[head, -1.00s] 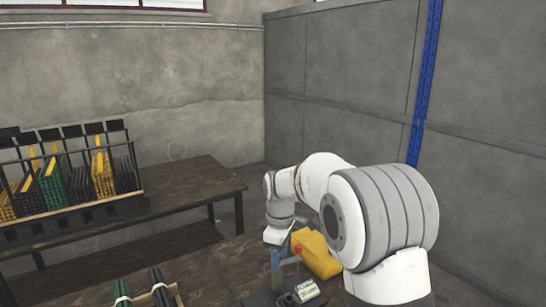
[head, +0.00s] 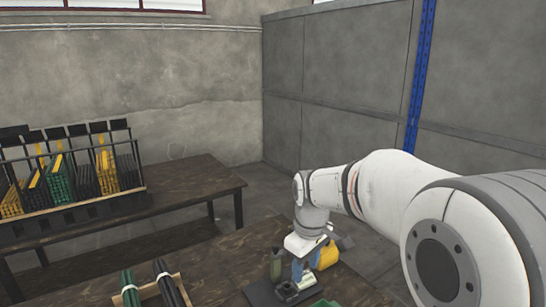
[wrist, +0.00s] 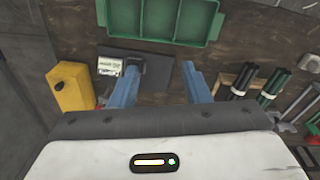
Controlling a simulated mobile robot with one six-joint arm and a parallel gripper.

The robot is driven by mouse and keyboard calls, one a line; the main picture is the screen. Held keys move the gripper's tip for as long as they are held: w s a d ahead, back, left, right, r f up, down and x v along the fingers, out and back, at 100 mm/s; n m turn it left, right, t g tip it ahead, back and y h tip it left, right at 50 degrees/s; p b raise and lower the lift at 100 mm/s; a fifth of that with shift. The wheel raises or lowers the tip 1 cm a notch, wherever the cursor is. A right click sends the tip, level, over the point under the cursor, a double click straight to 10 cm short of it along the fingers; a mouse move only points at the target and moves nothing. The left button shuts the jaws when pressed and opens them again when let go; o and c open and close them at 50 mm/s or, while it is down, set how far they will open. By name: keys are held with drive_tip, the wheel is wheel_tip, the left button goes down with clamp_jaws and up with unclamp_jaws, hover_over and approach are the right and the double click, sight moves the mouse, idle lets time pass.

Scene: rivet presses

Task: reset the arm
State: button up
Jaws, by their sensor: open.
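My arm reaches in from the right in the head view, over a dark wooden table (head: 222,262). My gripper (head: 308,272) points down above the things at the table's right part. In the wrist view my gripper (wrist: 162,80) shows two blue fingers set wide apart, with nothing between them.
A yellow object (wrist: 73,87) stands left of the gripper in the wrist view. A green tray (wrist: 165,18) lies beyond the fingers. Dark and green cylinders (wrist: 274,84) rest in a wooden holder at right. A rack of bins (head: 70,180) stands on another table.

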drive_tip(key=s+d+m, duration=0.3)
drive_tip(key=s+m, duration=0.1)
drive_tip(key=s, duration=0.5)
drive_tip(key=s+d+f+m+t, duration=0.1)
drive_tip(key=s+d+m, duration=0.3)
drive_tip(key=s, duration=0.6)
drive_tip(key=shift+d+m+t, duration=0.3)
drive_tip(key=shift+m, duration=0.2)
drive_tip(key=shift+c, duration=0.7)
